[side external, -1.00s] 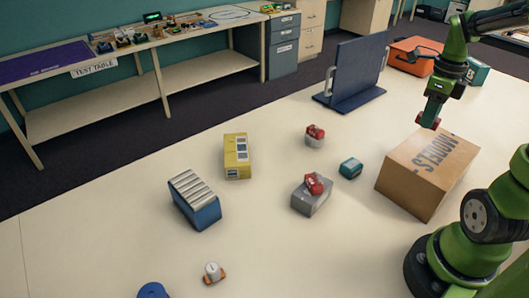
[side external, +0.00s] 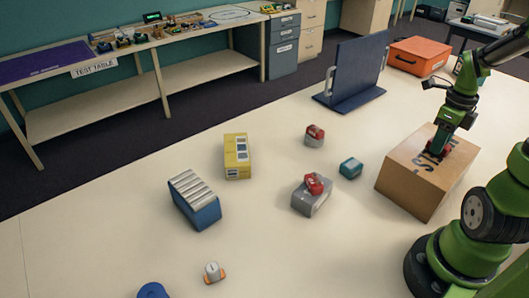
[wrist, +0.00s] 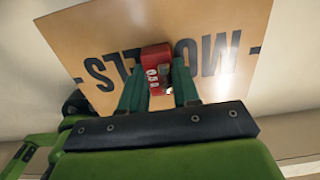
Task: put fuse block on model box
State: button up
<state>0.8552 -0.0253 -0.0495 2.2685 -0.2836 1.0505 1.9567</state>
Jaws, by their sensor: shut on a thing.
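The model box (side external: 415,183) is a brown cardboard box at the right in the side view, with dark lettering on its top. In the wrist view its lettered top (wrist: 110,45) lies behind the fingers. My gripper (side external: 441,146) is over the box top, and its teal fingers (wrist: 160,88) are shut on a red block with pale markings, which I take for the fuse block (wrist: 155,60). In the side view the red block (side external: 434,152) is at the box top, within its edges. I cannot tell whether it touches the surface.
Left of the box are a teal block (side external: 351,168), a grey block (side external: 311,200) bearing a red item, and another red-and-grey block (side external: 314,140). Farther left are a yellow box (side external: 237,157) and a blue box (side external: 203,217). A dark upright panel (side external: 357,72) and orange case (side external: 416,55) stand behind.

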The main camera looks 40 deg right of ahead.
jog(key=o, duration=1)
jog(key=shift+f, duration=0.1)
jog(key=shift+o, duration=0.2)
notch_tip(320, 180, up, 12)
jog(key=w+a+n+t+y, duration=0.1)
jog(key=w+a+n+t, duration=0.2)
jog(key=a+n, duration=0.9)
jog(key=w+a+n+t+y, duration=0.1)
jog(key=w+a+n+t, duration=0.2)
jog(key=a+n, duration=1)
jog(key=shift+w+a+n+t, duration=0.15)
jog(key=shift+n+t, duration=0.45)
jog(key=shift+n, duration=2.9)
